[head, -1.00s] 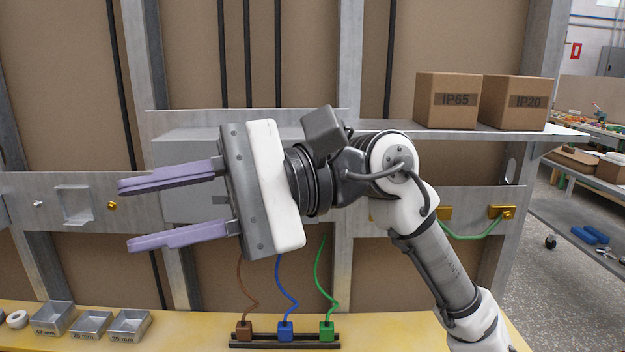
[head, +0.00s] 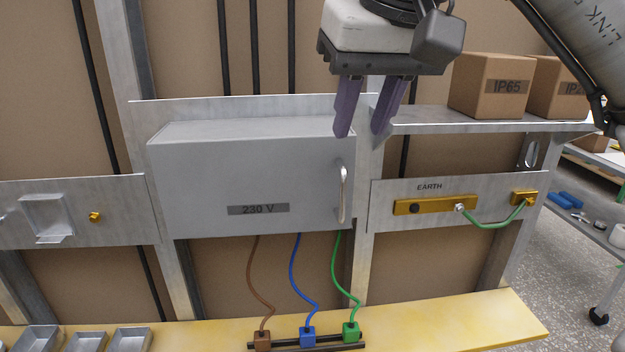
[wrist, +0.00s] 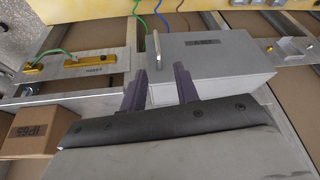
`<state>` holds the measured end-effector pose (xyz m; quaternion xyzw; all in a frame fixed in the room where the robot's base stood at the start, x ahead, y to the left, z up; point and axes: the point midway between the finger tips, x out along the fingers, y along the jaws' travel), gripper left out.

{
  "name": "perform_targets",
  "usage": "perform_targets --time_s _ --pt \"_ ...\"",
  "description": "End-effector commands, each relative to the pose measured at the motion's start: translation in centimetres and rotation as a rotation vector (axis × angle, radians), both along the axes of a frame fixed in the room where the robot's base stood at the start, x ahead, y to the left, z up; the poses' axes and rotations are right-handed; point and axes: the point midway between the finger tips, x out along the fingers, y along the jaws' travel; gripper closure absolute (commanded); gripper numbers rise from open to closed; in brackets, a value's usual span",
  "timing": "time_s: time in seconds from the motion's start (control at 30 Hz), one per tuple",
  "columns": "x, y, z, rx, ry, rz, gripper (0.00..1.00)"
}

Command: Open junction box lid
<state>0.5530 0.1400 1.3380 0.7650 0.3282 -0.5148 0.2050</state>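The junction box (head: 250,160) is a grey metal box labelled 230 V, fixed to the wall frame in the middle of the head view. Its lid looks closed. A vertical silver handle (head: 343,193) sits at the right end of its front face. My gripper (head: 363,135) points down near the box's upper right corner, above the handle, with its two purple fingers apart and nothing between them. In the wrist view the box (wrist: 225,65) lies beyond the fingers (wrist: 160,88), and the handle (wrist: 156,48) shows past the gap between them, apart from both.
A shelf (head: 480,125) with cardboard boxes (head: 490,85) stands to the right. Below it is an earth bar (head: 435,204) with a green wire. Brown, blue and green wires (head: 297,270) hang under the junction box to a terminal strip. Small metal trays (head: 85,342) sit at lower left.

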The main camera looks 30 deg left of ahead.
Motion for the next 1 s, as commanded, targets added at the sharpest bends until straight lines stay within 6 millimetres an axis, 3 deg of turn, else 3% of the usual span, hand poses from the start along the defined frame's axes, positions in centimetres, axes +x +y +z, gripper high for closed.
perform_targets --time_s 0.27,0.8,1.0 --pt "0.4 -0.3 -0.5 -0.023 -0.014 -0.002 0.69" --pt "3.1 2.5 -10.0 -0.023 -0.012 -0.003 0.69" --pt "3.7 3.1 -12.0 -0.023 -0.013 -0.003 0.69"
